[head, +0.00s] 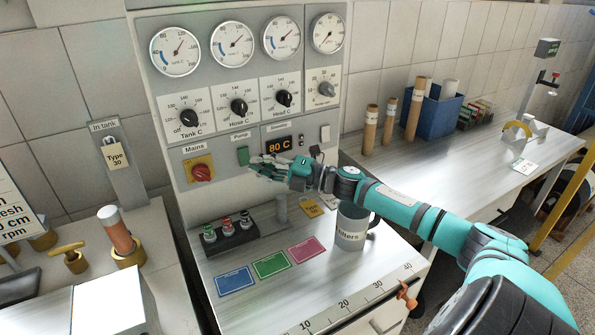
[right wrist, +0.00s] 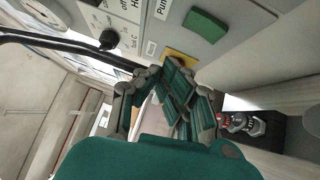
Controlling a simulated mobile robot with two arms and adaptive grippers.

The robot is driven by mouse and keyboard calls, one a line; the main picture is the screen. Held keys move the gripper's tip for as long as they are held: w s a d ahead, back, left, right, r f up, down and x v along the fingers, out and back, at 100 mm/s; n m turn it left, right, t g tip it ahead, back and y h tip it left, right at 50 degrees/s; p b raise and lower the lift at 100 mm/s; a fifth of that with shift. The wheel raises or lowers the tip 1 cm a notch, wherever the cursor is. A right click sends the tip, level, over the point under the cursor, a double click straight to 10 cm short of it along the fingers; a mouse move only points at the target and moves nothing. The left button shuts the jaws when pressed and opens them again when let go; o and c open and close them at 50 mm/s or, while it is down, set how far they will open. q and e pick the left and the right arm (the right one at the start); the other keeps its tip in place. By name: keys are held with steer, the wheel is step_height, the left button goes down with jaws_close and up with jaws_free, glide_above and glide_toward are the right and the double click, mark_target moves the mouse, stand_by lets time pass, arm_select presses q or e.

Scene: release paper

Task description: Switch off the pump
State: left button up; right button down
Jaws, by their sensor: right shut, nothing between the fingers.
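The pump switch is a green rocker (head: 243,156) on the grey control panel (head: 225,95), below the Pump label (head: 240,135). It also shows in the right wrist view as a green block (right wrist: 205,25) near the top. My right gripper (head: 264,168) is shut and empty, just below and to the right of the switch in the head view. In the right wrist view its teal fingers (right wrist: 178,95) are drawn together, below the switch in the picture, with a visible gap between them and it. My left gripper is not in view.
Left of the switch is the red Mains knob (head: 202,172); to its right, the 80 C display (head: 279,146). Black temperature knobs (head: 239,107) sit above.

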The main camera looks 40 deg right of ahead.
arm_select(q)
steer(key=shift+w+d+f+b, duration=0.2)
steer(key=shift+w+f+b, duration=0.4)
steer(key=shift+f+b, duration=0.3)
arm_select(e)
steer(key=v, duration=0.8)
steer(key=shift+w+d+r, duration=0.25)
steer(key=shift+d+r, duration=0.1)
steer(key=shift+d, duration=0.05)
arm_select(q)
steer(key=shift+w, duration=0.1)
